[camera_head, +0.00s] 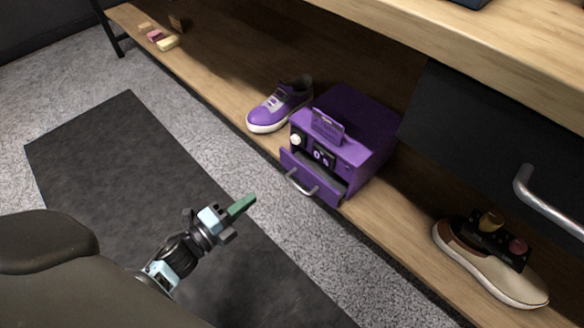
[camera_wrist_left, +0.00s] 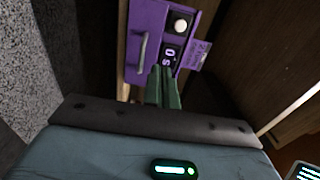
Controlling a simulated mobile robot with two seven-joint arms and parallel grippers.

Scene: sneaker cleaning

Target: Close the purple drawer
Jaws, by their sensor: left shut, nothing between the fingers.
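The purple drawer (camera_head: 312,181) is pulled partly out of the small purple cabinet (camera_head: 372,137) on the low wooden shelf. Its front carries a grey bar handle (camera_head: 300,184). In the left wrist view the drawer front (camera_wrist_left: 145,45) and its handle (camera_wrist_left: 142,53) show beyond the fingers. My left gripper (camera_head: 243,205) is shut and empty, with green fingers, in front of and to the left of the drawer, apart from it in the head view. The closed fingers (camera_wrist_left: 163,85) also show in the left wrist view. My right gripper is not in view.
A purple sneaker (camera_head: 281,105) stands left of the cabinet, and a beige shoe (camera_head: 490,263) lies at the right. Small blocks (camera_head: 160,38) lie far left on the shelf. An upper table (camera_head: 480,40) with a dark front overhangs the right side. The dark mat (camera_head: 120,150) is clear.

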